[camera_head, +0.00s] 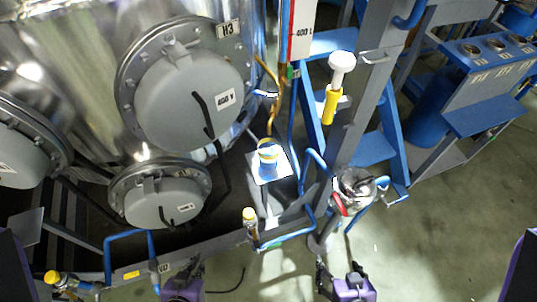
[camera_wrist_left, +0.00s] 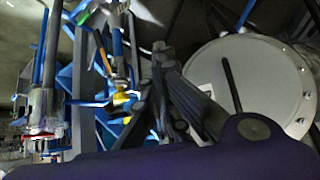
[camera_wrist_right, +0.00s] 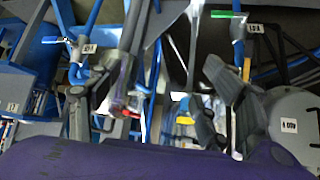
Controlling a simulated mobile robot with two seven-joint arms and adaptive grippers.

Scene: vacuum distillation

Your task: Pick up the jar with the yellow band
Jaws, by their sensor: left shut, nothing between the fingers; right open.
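A small jar with a yellow band (camera_head: 267,153) stands on a small white plate (camera_head: 258,172) beside the vessel, near the centre of the head view. A yellow patch between the fingers in the right wrist view (camera_wrist_right: 185,119) may be this jar, but it is too small to be sure. My left gripper (camera_head: 193,263) is shut and empty, low in the head view and well apart from the jar; its closed fingers show in the left wrist view (camera_wrist_left: 160,55). My right gripper (camera_head: 338,267) is open and empty, below and right of the jar; its spread fingers show in the right wrist view (camera_wrist_right: 143,85).
A large steel vessel with round grey hatches (camera_head: 188,95) fills the upper left. A yellow-topped fitting (camera_head: 250,217) and blue pipes stand between the grippers and the plate. A steel pot-like part with a red handle (camera_head: 354,188) is to the right. Open floor lies at the lower right.

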